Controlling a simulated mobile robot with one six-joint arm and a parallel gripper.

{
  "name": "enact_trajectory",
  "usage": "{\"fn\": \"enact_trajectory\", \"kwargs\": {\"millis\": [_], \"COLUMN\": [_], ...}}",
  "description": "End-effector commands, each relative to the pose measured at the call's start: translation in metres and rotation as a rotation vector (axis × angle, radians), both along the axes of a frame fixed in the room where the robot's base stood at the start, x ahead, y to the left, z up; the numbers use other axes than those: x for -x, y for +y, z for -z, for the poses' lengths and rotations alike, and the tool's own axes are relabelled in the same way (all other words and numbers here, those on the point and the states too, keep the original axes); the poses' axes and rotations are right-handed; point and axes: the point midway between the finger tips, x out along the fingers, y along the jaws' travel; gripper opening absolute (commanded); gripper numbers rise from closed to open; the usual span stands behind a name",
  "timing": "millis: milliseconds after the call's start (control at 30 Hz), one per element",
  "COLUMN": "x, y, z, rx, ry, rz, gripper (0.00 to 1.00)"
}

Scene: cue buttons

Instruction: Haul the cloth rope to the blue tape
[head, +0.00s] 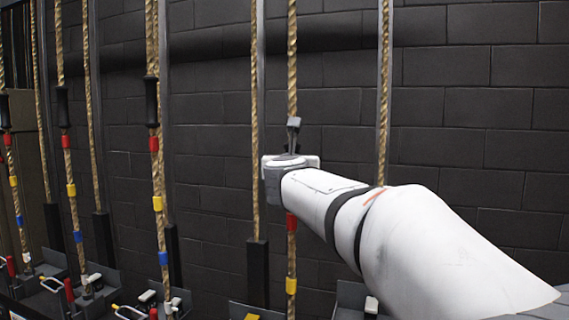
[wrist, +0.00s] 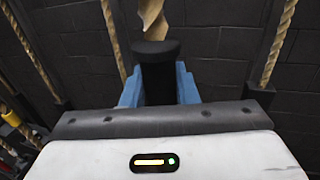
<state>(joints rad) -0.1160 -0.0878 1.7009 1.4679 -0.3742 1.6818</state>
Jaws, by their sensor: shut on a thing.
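My gripper (head: 292,148) is shut around the black handle of a tan rope (head: 292,60) in front of the wall. In the wrist view its blue fingers stand on both sides of the black handle (wrist: 157,75), and the twisted rope (wrist: 153,18) rises above it. In the head view my gripper hides most of the handle. Below it on this rope are a red tape (head: 292,222) and a yellow tape (head: 291,286). No blue tape shows on this rope within the picture. I cannot read any label naming the cloth rope.
Similar handled ropes hang to the left, with red (head: 154,143), yellow (head: 157,203) and blue tape (head: 163,258). Plain rope (head: 384,90) runs close on the right, another (head: 255,120) on the left. Grey bases with levers (head: 130,312) line the bottom. The dark block wall (head: 480,120) is behind.

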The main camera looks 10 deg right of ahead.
Motion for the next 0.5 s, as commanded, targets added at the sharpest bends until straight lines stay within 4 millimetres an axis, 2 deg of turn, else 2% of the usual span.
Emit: {"fn": "enact_trajectory", "kwargs": {"millis": [167,200,400,500], "x": [0.0001,0.0002,0.0002,0.0002], "y": [-0.0002,-0.0001,-0.0001,-0.0001], "z": [-0.0015,-0.0016,-0.0017,-0.0017], "rx": [0.000,0.001,0.001,0.001], "ry": [-0.001,-0.002,-0.002,-0.002], "rz": [0.000,0.000,0.000,0.000], "gripper": [0.00,0.30,0.47,0.47]}}
